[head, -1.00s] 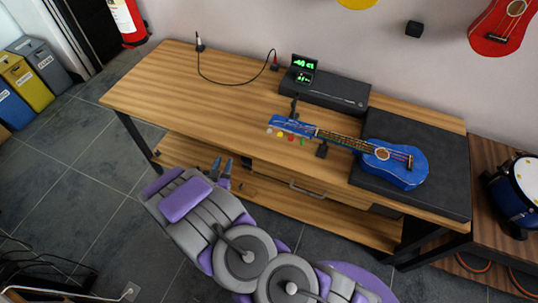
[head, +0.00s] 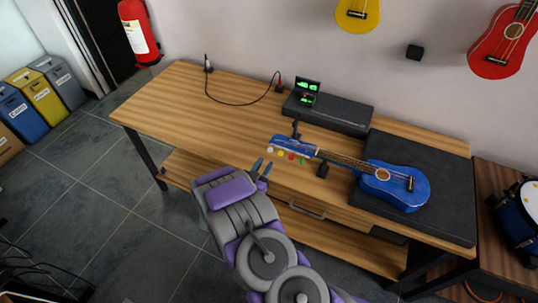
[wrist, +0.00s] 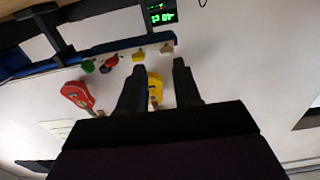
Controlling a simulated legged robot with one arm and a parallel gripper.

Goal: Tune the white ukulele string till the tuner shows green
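A blue ukulele (head: 395,184) lies on the bench, its body on a black mat and its neck pointing left over a dark support. Its headstock has white (head: 270,150), yellow (head: 281,153), red (head: 291,157) and green (head: 302,161) pegs along the near side. The wrist view also shows the white peg (wrist: 167,48). The tuner (head: 306,88) stands behind the headstock with green lit characters; a small reddish mark shows low on it. My gripper (head: 263,166) is open and empty, just in front of the pegs, apart from them. Its fingers (wrist: 157,75) show a clear gap.
A cable (head: 238,104) curves across the back left of the bench (head: 165,110). The bench's left part is otherwise clear. Red (head: 497,45) and yellow (head: 356,13) ukuleles hang on the wall.

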